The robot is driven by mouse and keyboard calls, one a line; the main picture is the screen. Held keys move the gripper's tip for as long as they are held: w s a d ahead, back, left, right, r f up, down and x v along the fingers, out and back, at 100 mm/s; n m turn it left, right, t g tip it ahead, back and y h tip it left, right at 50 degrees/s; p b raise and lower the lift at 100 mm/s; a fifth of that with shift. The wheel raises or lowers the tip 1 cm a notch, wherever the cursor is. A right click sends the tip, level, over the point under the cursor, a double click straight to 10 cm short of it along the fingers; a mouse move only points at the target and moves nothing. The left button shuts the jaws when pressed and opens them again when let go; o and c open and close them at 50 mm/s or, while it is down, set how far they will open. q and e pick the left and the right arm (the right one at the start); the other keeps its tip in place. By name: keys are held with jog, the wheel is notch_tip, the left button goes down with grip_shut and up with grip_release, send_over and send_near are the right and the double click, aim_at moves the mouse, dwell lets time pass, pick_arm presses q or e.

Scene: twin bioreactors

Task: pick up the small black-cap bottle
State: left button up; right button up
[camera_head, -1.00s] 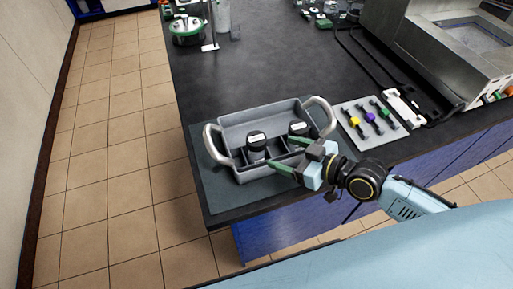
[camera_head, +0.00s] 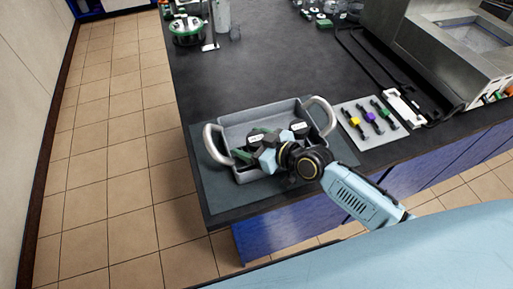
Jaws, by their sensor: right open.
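A grey tray (camera_head: 230,127) with two raised handles stands on the near end of the dark bench. A black-capped bottle (camera_head: 299,128) with a pale label sits in its right part. A second black-capped bottle (camera_head: 256,141) sits left of it and is mostly hidden by my right gripper. I cannot tell from this view which bottle is the smaller. My right gripper (camera_head: 250,144) is open over the tray, its green fingers at the left bottle. Whether they touch it is hidden. My left gripper is not in view.
A light rack (camera_head: 355,129) with several coloured-centred black items lies right of the tray. A white strip-like item (camera_head: 404,108) and a metal basin unit (camera_head: 440,60) are farther right. Green-topped equipment (camera_head: 187,30) stands at the back. The bench middle is clear.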

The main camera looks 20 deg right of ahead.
jog(key=c, duration=1.1)
jog(key=shift+r, duration=0.15)
